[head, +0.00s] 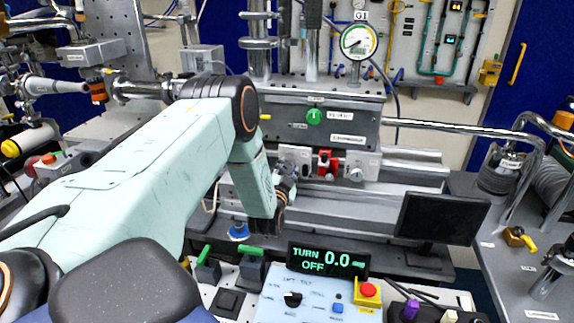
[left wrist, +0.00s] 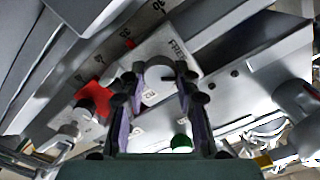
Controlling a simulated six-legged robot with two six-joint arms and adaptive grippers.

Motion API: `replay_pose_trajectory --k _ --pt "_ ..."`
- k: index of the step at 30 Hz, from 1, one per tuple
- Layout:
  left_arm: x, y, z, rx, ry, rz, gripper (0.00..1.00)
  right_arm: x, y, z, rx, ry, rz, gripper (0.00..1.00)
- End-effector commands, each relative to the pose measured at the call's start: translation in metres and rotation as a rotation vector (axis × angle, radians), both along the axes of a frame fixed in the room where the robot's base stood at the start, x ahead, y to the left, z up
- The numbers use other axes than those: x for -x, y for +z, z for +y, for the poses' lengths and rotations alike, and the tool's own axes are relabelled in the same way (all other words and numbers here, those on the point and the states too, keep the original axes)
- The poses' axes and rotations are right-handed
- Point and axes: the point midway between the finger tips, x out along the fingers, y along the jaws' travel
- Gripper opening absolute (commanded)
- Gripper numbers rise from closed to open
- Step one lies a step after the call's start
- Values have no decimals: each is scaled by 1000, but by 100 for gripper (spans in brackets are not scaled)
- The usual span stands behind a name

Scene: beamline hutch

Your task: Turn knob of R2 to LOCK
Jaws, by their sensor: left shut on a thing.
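The R2 knob (left wrist: 158,76) is a pale round knob on a white plate (left wrist: 183,62) in the left wrist view. The plate carries a FREE label on one side and R2 lettering partly hidden by the fingers. My left gripper (left wrist: 157,84) has its two fingers on either side of the knob, shut on it. In the head view the left gripper (head: 286,176) is in front of the left white plate (head: 296,152), and my arm hides the knob there. Where the knob points cannot be told. My right gripper is not in view.
A red block (head: 327,163) and another white plate with a knob (head: 357,173) sit just right of it. A green knob (head: 314,116) is above. A gauge marked G1 (head: 359,42) stands higher. A display (head: 328,261) reads TURN 0.0 and OFF, left of a dark monitor (head: 441,218).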

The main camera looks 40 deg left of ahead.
Motion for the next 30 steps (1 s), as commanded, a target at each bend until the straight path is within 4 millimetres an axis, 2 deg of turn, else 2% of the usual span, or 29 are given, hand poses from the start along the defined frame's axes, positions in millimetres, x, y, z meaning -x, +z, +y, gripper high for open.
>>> replay_pose_trajectory --k 15,30 --pt "-1 1 -2 -429 -4 236 0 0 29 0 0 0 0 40" --pt "-1 -3 -3 -749 -7 414 0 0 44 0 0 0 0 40"
